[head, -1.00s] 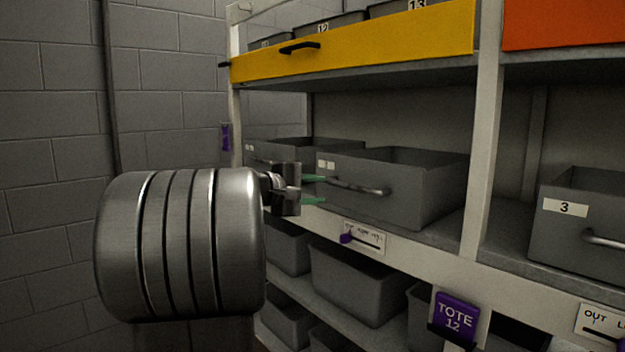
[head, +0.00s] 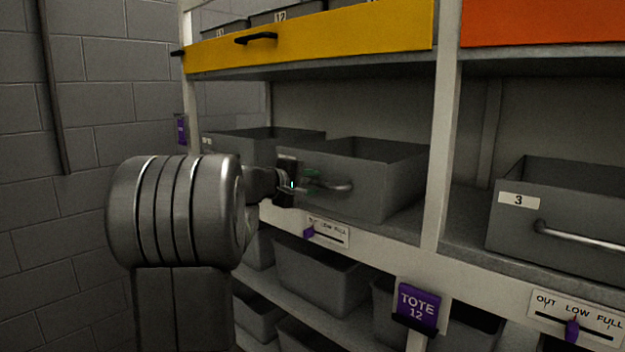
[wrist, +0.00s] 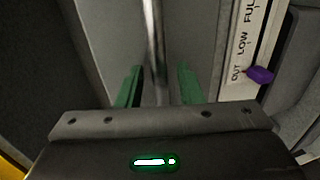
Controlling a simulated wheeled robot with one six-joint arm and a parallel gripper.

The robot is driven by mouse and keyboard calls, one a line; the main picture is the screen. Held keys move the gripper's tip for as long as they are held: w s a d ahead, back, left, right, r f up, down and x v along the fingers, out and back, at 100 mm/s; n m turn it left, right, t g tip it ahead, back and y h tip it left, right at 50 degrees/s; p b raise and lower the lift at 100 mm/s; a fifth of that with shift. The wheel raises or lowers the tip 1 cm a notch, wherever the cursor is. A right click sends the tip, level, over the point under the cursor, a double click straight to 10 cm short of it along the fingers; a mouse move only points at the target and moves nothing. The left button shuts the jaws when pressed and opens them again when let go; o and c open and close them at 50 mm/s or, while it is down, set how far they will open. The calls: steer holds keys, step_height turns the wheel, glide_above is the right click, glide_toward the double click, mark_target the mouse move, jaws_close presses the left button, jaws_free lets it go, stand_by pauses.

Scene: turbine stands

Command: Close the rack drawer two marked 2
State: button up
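The drawer marked 2 is the grey open-topped bin (head: 385,180) in the middle of the shelf, with a metal bar handle (head: 343,187) on its front. Its label is hidden behind my gripper. My gripper (head: 312,180) is at the left part of this handle, close to the front face. In the wrist view, the green fingers (wrist: 160,88) are apart, one on each side of the handle bar (wrist: 153,40), with gaps visible. The bin's grey front (wrist: 110,40) is behind them.
Another grey bin (head: 250,146) stands to the left, and drawer 3 (head: 580,215) is beyond the upright post (head: 444,140). A yellow drawer front (head: 310,45) is above. A slider label (head: 328,231) and a purple TOTE 12 tag (head: 416,306) are below.

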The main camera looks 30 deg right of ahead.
mark_target(322, 179)
steer(key=shift+w+d+f, duration=0.1)
steer(key=shift+w+d, duration=0.1)
steer(key=shift+d, duration=0.25)
jaws_close()
steer(key=x, duration=0.4)
steer(key=shift+r, duration=0.5)
jaws_free()
steer(key=shift+d, duration=0.1)
steer(key=shift+b, duration=0.3)
